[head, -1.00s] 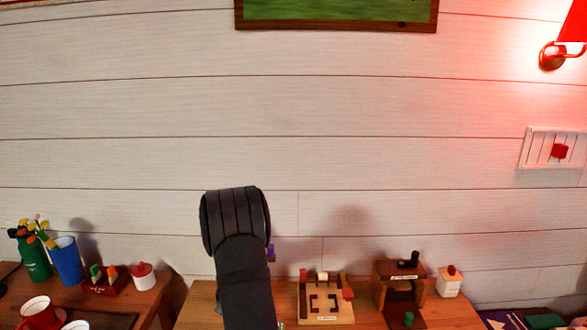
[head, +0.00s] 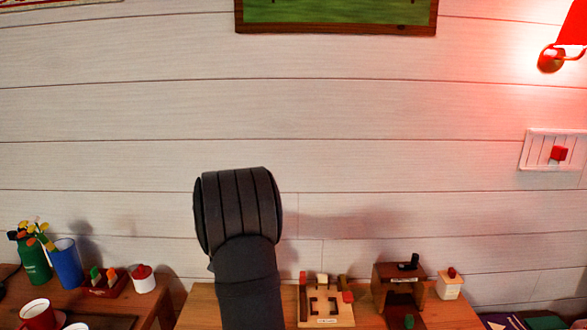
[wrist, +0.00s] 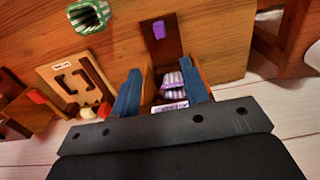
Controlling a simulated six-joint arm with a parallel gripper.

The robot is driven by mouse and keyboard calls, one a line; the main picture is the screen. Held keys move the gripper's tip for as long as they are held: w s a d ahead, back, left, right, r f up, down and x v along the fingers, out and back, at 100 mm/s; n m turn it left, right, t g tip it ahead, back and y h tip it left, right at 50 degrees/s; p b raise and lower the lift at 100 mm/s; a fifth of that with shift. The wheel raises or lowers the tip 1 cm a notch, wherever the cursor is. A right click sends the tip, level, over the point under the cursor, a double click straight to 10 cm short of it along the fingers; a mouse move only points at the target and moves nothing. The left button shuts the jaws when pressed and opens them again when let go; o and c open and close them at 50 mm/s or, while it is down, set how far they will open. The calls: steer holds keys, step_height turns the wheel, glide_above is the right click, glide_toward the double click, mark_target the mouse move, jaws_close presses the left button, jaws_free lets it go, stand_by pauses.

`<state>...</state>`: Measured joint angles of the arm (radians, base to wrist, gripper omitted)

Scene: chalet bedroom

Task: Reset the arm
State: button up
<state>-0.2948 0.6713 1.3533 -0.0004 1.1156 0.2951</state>
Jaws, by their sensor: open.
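My gripper (wrist: 162,92) shows in the wrist view as two blue fingers standing apart with nothing held between them. Past the fingertips is a brown wooden holder (wrist: 170,55) with a purple block (wrist: 158,30) and a striped purple-and-white piece (wrist: 173,82); I cannot tell how far they are from the fingers. In the head view my dark arm (head: 240,225) rises in front of the wall, and the gripper is hidden.
A wooden board with slots (head: 325,308) and a brown box (head: 398,285) stand on the table, right of my arm. A blue cup (head: 67,263) and red mug (head: 38,314) are at left. A green striped cup (wrist: 88,15) shows in the wrist view.

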step_height(320, 180, down, 16)
steer(key=shift+r, duration=0.1)
steer(key=s, duration=0.4)
steer(key=shift+s+r, duration=0.1)
steer(key=shift+s, duration=0.15)
steer(key=shift+s+r, duration=0.25)
steer(key=shift+r, duration=0.35)
step_height(320, 180, up, 17)
steer(key=s+d+f+g, duration=0.2)
steer(key=d+f+g, duration=0.2)
steer(key=d+f, duration=0.3)
steer(key=d, duration=0.3)
steer(key=shift+s+d+f+g, duration=0.2)
steer(key=shift+d+g, duration=0.1)
